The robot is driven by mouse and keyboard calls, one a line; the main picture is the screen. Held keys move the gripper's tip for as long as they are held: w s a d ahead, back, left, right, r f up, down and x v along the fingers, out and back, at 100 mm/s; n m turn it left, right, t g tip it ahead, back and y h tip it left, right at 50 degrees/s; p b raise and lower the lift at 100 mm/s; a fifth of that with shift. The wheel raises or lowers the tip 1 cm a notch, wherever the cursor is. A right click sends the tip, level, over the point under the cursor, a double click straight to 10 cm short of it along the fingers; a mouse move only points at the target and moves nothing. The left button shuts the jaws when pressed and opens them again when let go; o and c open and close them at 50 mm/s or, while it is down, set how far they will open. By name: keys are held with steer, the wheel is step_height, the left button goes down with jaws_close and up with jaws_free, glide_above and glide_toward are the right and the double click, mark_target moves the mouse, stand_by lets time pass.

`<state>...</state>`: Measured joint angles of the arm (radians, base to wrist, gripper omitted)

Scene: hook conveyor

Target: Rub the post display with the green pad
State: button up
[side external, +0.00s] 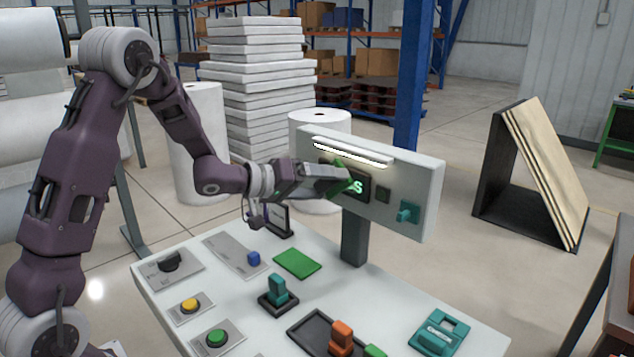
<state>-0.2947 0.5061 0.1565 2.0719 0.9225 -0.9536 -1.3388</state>
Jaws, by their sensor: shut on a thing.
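The post display (361,187) is a small dark screen with glowing green characters, set in a white panel (428,178) on a dark post (355,238). My gripper (335,177) is at the left part of the display and is shut on the green pad (344,178). The pad overlaps the left side of the screen and hides some characters. I cannot tell from this angle whether the pad touches the screen. My gripper covers part of the pad.
A lit white bar (352,151) runs above the display. A teal knob (408,212) sticks out at the panel's right.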

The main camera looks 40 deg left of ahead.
steer(key=shift+d, duration=3.5)
steer(key=shift+w+a, duration=0.15)
steer(key=shift+a, duration=5.45)
steer(key=s, duration=0.6)
steer(key=shift+s, duration=0.1)
steer(key=s, duration=0.2)
steer(key=shift+s+d, duration=0.1)
steer(key=shift+s, duration=0.3)
